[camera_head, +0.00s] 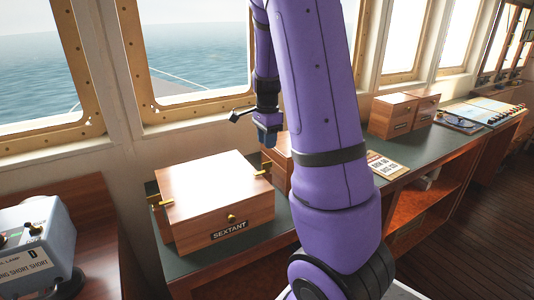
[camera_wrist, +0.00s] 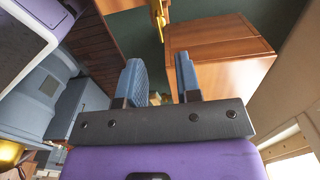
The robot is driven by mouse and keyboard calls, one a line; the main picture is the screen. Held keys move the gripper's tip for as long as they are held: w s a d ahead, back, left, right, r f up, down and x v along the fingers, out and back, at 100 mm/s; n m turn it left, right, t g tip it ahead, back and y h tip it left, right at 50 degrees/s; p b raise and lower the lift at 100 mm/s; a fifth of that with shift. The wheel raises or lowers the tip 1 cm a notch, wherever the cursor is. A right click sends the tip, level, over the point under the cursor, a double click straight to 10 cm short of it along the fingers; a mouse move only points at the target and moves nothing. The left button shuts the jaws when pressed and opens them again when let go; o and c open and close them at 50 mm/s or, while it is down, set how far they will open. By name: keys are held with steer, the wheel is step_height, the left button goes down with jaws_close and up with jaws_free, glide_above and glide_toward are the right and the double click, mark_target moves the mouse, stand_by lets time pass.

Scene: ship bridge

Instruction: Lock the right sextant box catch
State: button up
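The wooden sextant box (camera_head: 205,188) stands shut on the green-topped counter, with a "SEXTANT" plate and a brass knob on its front. Its right catch (camera_head: 263,172) is a brass piece at the right side near the lid; whether it is locked I cannot tell. A similar brass left catch (camera_head: 158,204) sticks out on the left side. My gripper (camera_head: 268,136) hangs above and behind the right side of the box, apart from it. In the wrist view its two blue fingers (camera_wrist: 160,78) are spread with nothing held. A wooden box (camera_wrist: 215,78) shows beside them.
A smaller wooden box (camera_head: 281,160) stands right of the sextant box, partly hidden by my arm. A signal lamp box (camera_head: 38,240) is at the left. Windows (camera_head: 195,45) rise close behind. Further boxes (camera_head: 403,115) and a card (camera_head: 382,165) lie on the counter at right.

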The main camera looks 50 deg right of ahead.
steer(key=shift+r, duration=1.35)
steer(key=s+a+r+n+t, duration=0.2)
steer(key=a+r+n, duration=0.4)
steer(key=a, duration=0.3)
steer(key=s+a+r+n+t, duration=0.1)
steer(key=s+a+r+n, duration=0.3)
steer(key=s+a+n, duration=0.4)
steer(key=s+a+r+n+t, duration=0.2)
steer(key=s+a+r+n, duration=0.1)
steer(key=s+a+n, duration=0.4)
steer(key=shift+s+a+r+n, duration=0.4)
steer(key=shift+s+a, duration=0.35)
steer(key=shift+a, duration=0.45)
